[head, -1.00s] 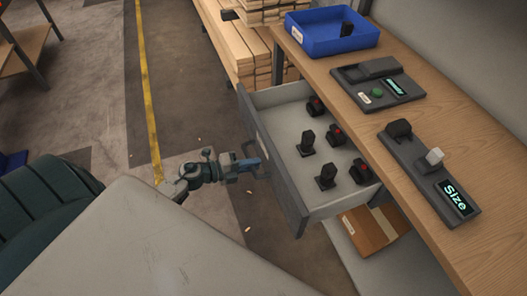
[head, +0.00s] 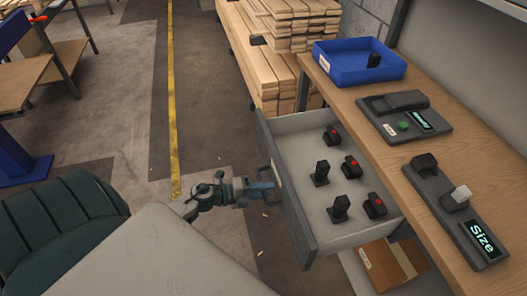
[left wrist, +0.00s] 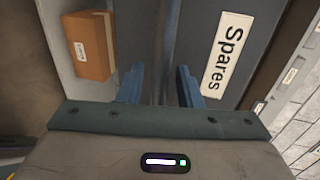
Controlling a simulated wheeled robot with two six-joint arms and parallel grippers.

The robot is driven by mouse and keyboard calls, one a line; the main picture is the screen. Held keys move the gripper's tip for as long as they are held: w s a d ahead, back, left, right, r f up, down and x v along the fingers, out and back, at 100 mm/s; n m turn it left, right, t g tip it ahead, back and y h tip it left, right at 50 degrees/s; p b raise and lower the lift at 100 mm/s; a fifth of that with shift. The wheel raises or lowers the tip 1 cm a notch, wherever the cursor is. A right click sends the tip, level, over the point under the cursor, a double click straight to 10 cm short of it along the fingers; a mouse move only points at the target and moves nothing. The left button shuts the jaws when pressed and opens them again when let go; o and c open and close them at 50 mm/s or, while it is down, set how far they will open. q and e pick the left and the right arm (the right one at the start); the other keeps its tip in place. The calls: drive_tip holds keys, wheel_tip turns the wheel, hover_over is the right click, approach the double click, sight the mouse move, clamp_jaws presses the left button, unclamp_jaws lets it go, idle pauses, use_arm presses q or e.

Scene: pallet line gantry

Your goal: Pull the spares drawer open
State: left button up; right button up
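The spares drawer (head: 287,200) is out from under the wooden counter, its inside showing. In the left wrist view its grey front carries a white "Spares" label (left wrist: 228,54). My left gripper (head: 268,191) is at the dark handle on the drawer's front. In the left wrist view the blue fingers (left wrist: 160,85) stand on either side of the handle bar (left wrist: 163,45) and appear closed on it; the exact contact is hard to see. My right gripper is not in view.
Several black switches, some with red buttons (head: 351,169), stand in the drawer. The counter (head: 388,150) holds a blue bin (head: 335,70) and two control panels. A cardboard box (head: 392,264) sits below the drawer. A green chair (head: 60,230) is at left.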

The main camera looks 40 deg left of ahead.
use_arm(q)
drive_tip(key=shift+s+a, duration=0.1)
drive_tip(key=shift+s, duration=0.05)
drive_tip(key=v, duration=1)
drive_tip(key=shift+s+b, duration=0.2)
drive_tip(key=shift+b, duration=0.1)
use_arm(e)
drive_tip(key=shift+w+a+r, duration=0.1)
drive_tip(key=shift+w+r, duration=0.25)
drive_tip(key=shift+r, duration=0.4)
use_arm(q)
drive_tip(key=shift+a, duration=0.2)
